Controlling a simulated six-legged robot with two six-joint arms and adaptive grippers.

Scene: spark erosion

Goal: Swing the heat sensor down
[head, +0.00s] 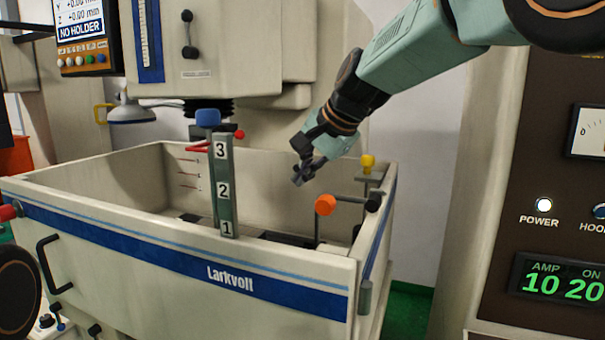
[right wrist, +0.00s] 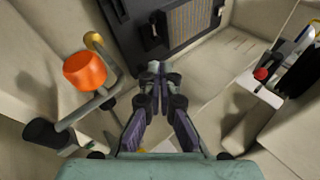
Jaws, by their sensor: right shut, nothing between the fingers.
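No part is labelled as the heat sensor, and I cannot tell for certain which it is. An orange bulb (head: 325,205) stands on a thin grey rod inside the tank's right end; in the right wrist view the orange bulb (right wrist: 85,71) sits left of my fingers on a bent grey arm with a black end. A yellow knob (head: 367,162) stands behind it. A grey dome with a yellow loop (head: 132,112) hangs at the tank's back left. My right gripper (head: 300,177) is shut and empty over the tank, up and left of the orange bulb, apart from it.
The open tank (head: 180,250) has high walls and a blue stripe. A green post (head: 223,190) numbered 1 to 3, with a blue top, rises at its front wall. The machine head (head: 225,50) hangs above. A control panel (head: 500,180) stands at the right.

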